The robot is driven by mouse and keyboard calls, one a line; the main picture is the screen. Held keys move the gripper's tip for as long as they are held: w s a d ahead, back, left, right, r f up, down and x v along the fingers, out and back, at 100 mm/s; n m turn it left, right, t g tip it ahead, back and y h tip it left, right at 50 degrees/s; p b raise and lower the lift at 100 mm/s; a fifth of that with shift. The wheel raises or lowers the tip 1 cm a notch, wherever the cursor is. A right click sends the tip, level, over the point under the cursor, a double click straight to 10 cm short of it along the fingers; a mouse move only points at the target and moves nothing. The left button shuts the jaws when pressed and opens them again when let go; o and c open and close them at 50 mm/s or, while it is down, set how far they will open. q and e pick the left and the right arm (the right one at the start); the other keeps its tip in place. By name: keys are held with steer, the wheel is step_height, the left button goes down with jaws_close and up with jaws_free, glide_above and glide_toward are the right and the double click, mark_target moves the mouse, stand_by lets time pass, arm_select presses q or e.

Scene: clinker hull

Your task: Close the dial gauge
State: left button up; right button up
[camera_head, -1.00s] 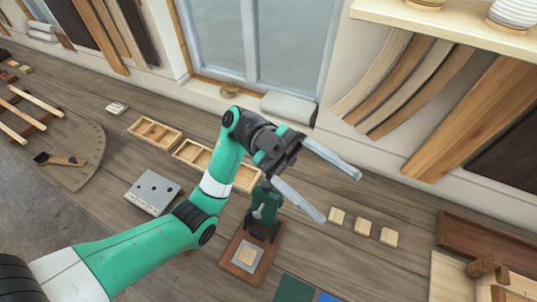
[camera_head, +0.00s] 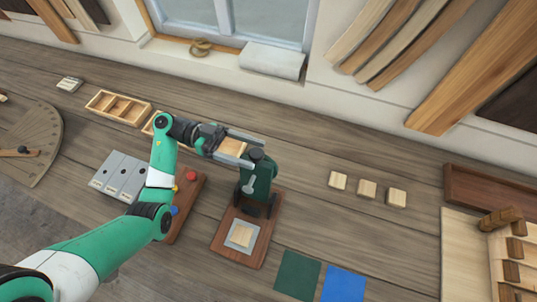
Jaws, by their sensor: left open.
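The dial gauge appears to be the dark green stand (camera_head: 262,182) with a black knob on top and a small grey lever on its front. It stands on a brown wooden base (camera_head: 226,246). A grey metal plate with a pale wood square (camera_head: 242,235) lies at the base's front. My left gripper (camera_head: 259,154) is open, its two grey fingers pointing right at the top of the stand, one behind the knob and one to its left. I cannot tell whether they touch it. My right gripper is not in view.
Wooden trays (camera_head: 118,92) stand behind my left arm. A grey box (camera_head: 119,160) and a board with a red button (camera_head: 191,176) lie to the left. Small wood blocks (camera_head: 367,188) sit to the right. Green (camera_head: 297,275) and blue (camera_head: 343,285) squares lie in front.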

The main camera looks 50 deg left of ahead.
mark_target(263, 157)
arm_select(q)
steer(key=x, duration=0.5)
steer(key=shift+d, duration=0.15)
jaws_close()
stand_by(1.2)
